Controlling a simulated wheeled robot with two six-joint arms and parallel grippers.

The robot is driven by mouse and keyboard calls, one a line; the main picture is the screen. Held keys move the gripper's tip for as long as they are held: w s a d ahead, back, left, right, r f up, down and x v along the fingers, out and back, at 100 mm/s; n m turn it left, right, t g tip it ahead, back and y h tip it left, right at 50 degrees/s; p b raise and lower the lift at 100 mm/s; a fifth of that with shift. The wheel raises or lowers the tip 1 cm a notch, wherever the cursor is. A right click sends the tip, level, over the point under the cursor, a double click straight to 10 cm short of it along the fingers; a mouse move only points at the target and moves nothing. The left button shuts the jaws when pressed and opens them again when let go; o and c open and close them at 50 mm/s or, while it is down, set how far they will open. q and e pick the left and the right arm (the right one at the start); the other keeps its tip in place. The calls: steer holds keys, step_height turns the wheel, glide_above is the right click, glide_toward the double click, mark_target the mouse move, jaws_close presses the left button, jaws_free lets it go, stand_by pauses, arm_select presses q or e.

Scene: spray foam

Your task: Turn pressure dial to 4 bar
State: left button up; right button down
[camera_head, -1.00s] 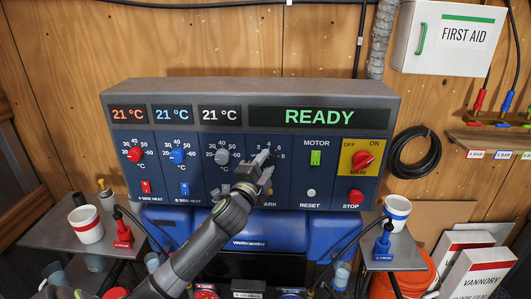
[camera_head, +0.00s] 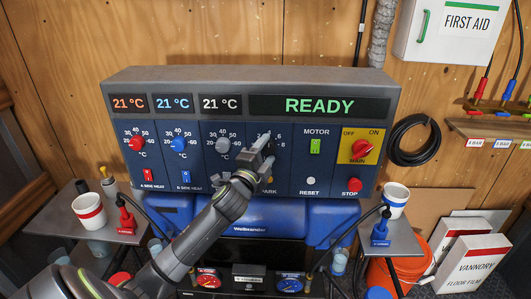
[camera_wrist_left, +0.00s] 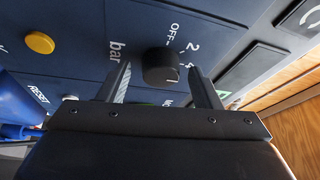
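The black pressure dial (camera_wrist_left: 161,66) shows in the left wrist view, on the dark blue panel next to the labels OFF, 2, 4 and "bar". Its exact pointer setting is not clear. My left gripper (camera_wrist_left: 160,72) is open, with one finger on each side of the dial and a visible gap on both sides. In the head view my left gripper (camera_head: 264,152) is in front of the pressure scale and hides the dial; only some of its numbers show. My right gripper is not in view.
The control panel (camera_head: 120,76) reads READY. A red and a blue knob stand left of the gripper, with the motor switch (camera_head: 315,146) and the main switch (camera_head: 361,148) to its right. A yellow button (camera_wrist_left: 40,42) is near the dial. Cups stand on side shelves below.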

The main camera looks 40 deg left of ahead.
arm_select(q)
steer(key=shift+s+f, duration=0.15)
steer(key=shift+s, duration=0.25)
steer(key=s+d+f+b, duration=0.2)
steer(key=s+b, duration=0.2)
steer(key=s, duration=1.2)
steer(key=shift+d+b, duration=0.4)
